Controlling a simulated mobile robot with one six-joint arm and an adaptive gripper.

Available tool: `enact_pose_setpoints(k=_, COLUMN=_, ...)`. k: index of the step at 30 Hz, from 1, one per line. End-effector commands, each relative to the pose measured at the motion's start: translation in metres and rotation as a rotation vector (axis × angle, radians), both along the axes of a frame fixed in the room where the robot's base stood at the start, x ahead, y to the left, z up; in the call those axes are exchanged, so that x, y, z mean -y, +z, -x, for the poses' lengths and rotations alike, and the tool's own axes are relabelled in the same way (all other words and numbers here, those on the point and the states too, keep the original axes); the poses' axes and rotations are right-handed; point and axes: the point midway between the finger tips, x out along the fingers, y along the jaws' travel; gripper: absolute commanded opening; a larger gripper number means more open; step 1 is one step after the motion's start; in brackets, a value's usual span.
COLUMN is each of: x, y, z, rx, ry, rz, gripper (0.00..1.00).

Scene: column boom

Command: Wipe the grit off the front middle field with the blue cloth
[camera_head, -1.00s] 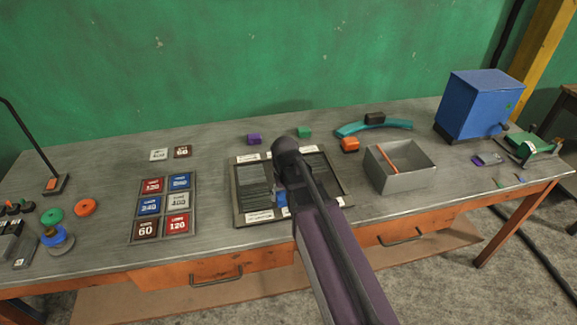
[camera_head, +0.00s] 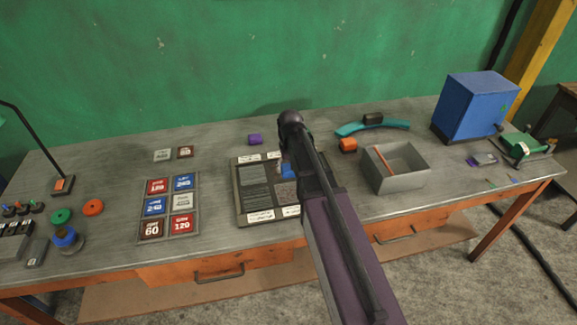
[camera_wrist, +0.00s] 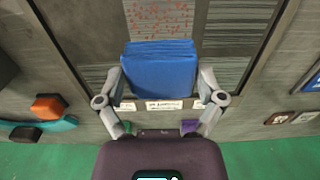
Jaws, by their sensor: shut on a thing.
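My gripper (camera_wrist: 160,88) is shut on the blue cloth (camera_wrist: 160,70), a thick folded pad between the fingertips. In the head view the cloth (camera_head: 287,171) shows beside my arm, over the back part of the dark framed board (camera_head: 240,194). The front middle field (camera_wrist: 158,16) carries scattered reddish specks of grit in the wrist view, on the robot's side of the cloth. In the head view this field (camera_head: 285,191) is partly covered by my arm. I cannot tell whether the cloth touches the board.
White labels (camera_head: 260,216) line the board's front and back edges. A grey open box (camera_head: 394,184) with an orange stick stands to the right. A tray of coloured plates (camera_head: 169,208) lies left. A purple block (camera_head: 255,139) and orange block (camera_head: 348,145) sit behind.

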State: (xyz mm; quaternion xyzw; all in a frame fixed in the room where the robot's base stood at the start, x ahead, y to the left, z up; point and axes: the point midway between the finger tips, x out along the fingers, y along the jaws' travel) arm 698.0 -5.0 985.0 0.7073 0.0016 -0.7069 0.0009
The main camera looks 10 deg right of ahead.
Motion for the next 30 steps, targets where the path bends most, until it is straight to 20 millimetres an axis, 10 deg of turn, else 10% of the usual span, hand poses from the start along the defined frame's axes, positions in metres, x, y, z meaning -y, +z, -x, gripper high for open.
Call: enact_pose_setpoints(k=30, x=0.001, y=-0.059, z=0.000, rx=0.000, ry=-0.002, rz=0.000, gripper=0.40)
